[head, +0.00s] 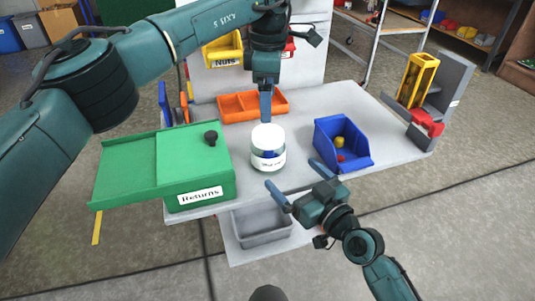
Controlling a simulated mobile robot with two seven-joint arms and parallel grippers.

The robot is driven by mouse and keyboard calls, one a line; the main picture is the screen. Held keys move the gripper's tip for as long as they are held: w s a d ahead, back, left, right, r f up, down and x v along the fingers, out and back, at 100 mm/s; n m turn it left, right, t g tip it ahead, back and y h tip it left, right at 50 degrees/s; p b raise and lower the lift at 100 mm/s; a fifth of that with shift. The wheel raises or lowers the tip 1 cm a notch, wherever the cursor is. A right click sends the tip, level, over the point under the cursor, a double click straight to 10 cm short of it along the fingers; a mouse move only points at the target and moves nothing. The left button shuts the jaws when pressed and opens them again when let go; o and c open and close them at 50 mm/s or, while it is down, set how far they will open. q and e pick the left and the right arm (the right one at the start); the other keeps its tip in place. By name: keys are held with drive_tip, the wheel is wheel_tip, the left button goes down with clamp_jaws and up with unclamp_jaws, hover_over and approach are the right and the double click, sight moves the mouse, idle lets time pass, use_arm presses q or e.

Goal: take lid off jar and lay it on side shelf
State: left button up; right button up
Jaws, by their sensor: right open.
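A jar (267,159) with a white label and some blue showing stands upright at the middle of the grey table. Its white lid (267,133) sits on top. My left gripper (265,112) points down just behind the lid in the picture; its fingers show edge-on, so I cannot tell their gap or whether they touch the lid. My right gripper (299,181) is open and empty near the table's front edge, to the right of and in front of the jar. A low grey shelf (240,254) shows below the front edge; I cannot tell whether it is the side shelf.
A green box (200,197) labelled Returns stands left of the jar. A blue bin (357,151) with small items stands right. An orange tray (231,106) lies behind. A grey bin (261,232) sits on the low shelf. A yellow holder (419,78) stands at the right end.

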sight(277, 159)
drive_tip(key=x, duration=1)
drive_tip(key=shift+a, duration=0.15)
drive_tip(key=shift+c, duration=0.3)
drive_tip(key=c, duration=1.7)
use_arm(q)
drive_tip(key=shift+m, duration=1.1)
use_arm(e)
drive_tip(key=shift+c, duration=1.1)
use_arm(q)
drive_tip(key=m, duration=1.5)
drive_tip(key=shift+f+m, duration=0.4)
drive_tip(key=shift+f, duration=3.65)
